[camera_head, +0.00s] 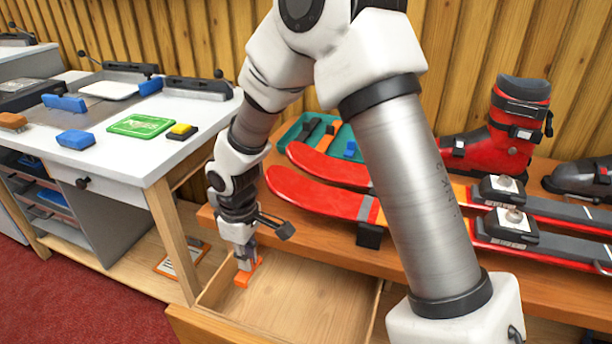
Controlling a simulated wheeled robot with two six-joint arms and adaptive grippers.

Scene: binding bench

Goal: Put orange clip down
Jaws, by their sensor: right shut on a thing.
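The orange clip (241,279) is between the fingertips of my right gripper (246,261), which points down and is shut on it. The clip shows at the back left corner of an open wooden drawer (298,315). I cannot tell whether it touches the drawer's floor or hangs just above it. The upper part of the clip is partly hidden by the fingers. My left gripper is not in view.
The drawer's visible floor is bare. Red skis (318,196) and a red ski boot (500,135) are on the bench (330,250) behind it. A green tool tray (300,133) lies further back. A white table (150,165) with a green pad (140,126) stands left.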

